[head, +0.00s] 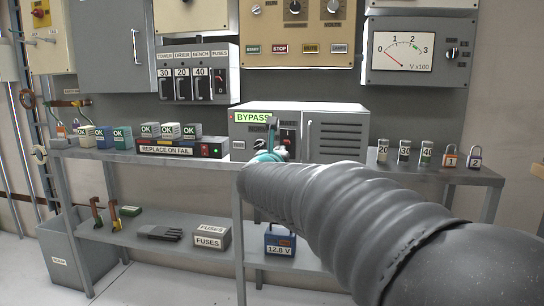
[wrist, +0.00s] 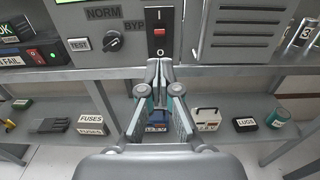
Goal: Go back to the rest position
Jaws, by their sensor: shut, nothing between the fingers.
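My gripper (wrist: 158,68) shows in the wrist view with its fingers together and nothing between them. It points at the front of the grey bypass box, just below a black panel with a red rocker switch (wrist: 158,32). I cannot tell whether the fingertips touch the box. In the head view my arm's grey ribbed sleeve reaches in from the lower right, and the gripper's teal end (head: 268,156) shows in front of the bypass box (head: 337,111). The arm hides part of the box's lower front and the bench.
The bench's upper shelf (head: 375,175) carries several OK-marked blocks (head: 150,130) on the left and small fuses (head: 404,151) and padlocks (head: 449,156) on the right. A lower shelf holds a FUSES box (head: 210,238) and a 12.8 V battery (head: 280,241). A meter panel (head: 418,51) hangs above.

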